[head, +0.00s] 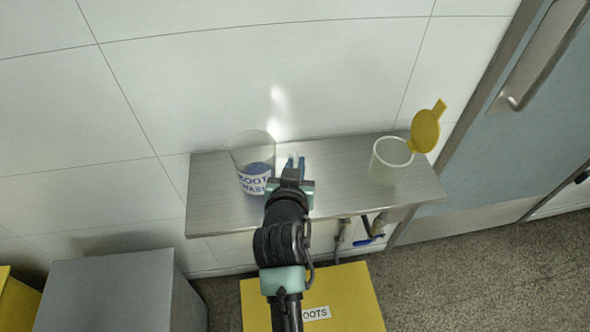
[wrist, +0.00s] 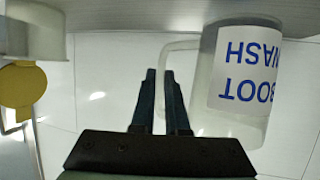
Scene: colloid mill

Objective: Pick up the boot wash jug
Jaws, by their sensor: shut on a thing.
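My gripper (head: 291,163) is at the jug's right side. In the wrist view its dark fingers (wrist: 161,95) are shut on the handle, with a small gap between them. The lower handle is partly hidden by the fingers.
A white cup (head: 388,165) with a raised yellow lid (head: 425,131) stands on the shelf's right part. The wall is close behind. A blue-handled valve (head: 368,240) and a yellow box (head: 358,290) are below. A grey box (head: 105,292) stands lower left, a door (head: 520,150) right.

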